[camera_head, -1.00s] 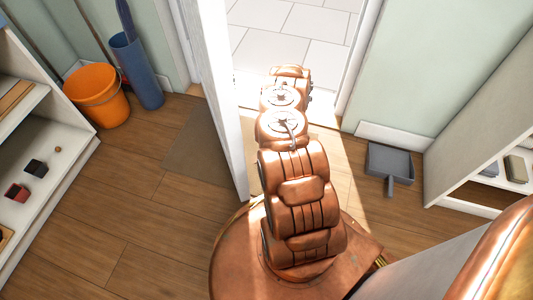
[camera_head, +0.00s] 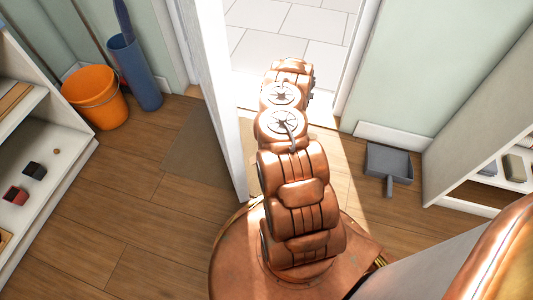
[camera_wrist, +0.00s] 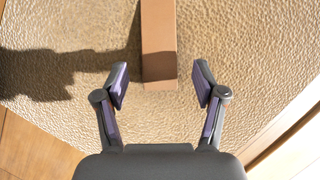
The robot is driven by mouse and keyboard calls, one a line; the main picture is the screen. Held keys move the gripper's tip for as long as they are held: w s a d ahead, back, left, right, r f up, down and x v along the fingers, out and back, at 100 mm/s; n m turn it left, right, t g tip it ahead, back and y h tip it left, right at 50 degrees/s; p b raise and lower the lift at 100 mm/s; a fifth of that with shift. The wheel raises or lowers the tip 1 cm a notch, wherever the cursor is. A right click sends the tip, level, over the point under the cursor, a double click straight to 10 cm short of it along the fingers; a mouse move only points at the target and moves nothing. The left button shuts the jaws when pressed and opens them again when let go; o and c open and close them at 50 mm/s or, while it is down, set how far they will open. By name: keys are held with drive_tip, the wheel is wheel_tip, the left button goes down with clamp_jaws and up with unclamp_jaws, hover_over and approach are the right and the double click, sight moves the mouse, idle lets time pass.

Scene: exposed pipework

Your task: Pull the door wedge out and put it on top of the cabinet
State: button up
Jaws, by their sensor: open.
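The wedge is a brown block (camera_wrist: 158,45) in the upper middle of the wrist view, its near end over a tan, rough-textured mat (camera_wrist: 220,40). My gripper (camera_wrist: 160,76) is open and empty, one finger to each side of the wedge's near end, with a gap on both sides. In the head view my arm hides the gripper and the wedge. The white door (camera_head: 217,90) stands open, seen nearly edge-on. I cannot tell which furniture is the cabinet: a white shelf unit (camera_head: 75,160) stands at left, another (camera_head: 445,165) at right.
An orange bucket (camera_head: 95,97) and a blue bin (camera_head: 133,75) stand at the back left. A grey dustpan (camera_head: 388,163) lies on the floor at right. Bare wooden floor (camera_head: 120,215) is clear at left. A tiled floor (camera_head: 290,30) lies beyond the doorway.

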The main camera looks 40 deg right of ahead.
drive_tip(key=v, duration=0.9)
drive_tip(key=shift+s+r, duration=0.1)
drive_tip(key=shift+s, duration=0.05)
drive_tip(key=shift+a, duration=0.1)
